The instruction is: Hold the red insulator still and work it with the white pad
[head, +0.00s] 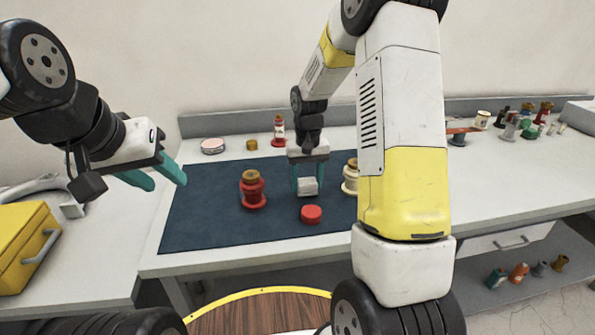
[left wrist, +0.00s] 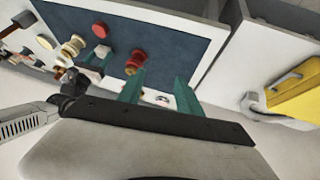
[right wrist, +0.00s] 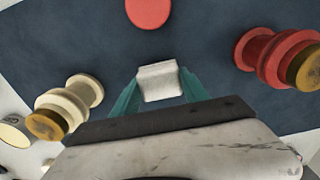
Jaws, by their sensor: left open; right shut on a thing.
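The red insulator (head: 253,191) stands upright on the dark blue mat (head: 205,221), with a brass-coloured top. It also shows in the left wrist view (left wrist: 135,63) and at the right of the right wrist view (right wrist: 270,55). My right gripper (head: 307,188) is shut on the white pad (right wrist: 158,80), to the right of the red insulator and apart from it. The pad also shows in the head view (head: 307,186). My left gripper (head: 170,182) is open and empty, to the left of the red insulator, off the mat's left edge.
A red round piece (head: 311,214) lies on the mat in front of the pad. A cream insulator (head: 350,177) stands right of the pad, partly behind my right arm. A yellow case (head: 25,245) is at far left. Several small parts stand on the right bench.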

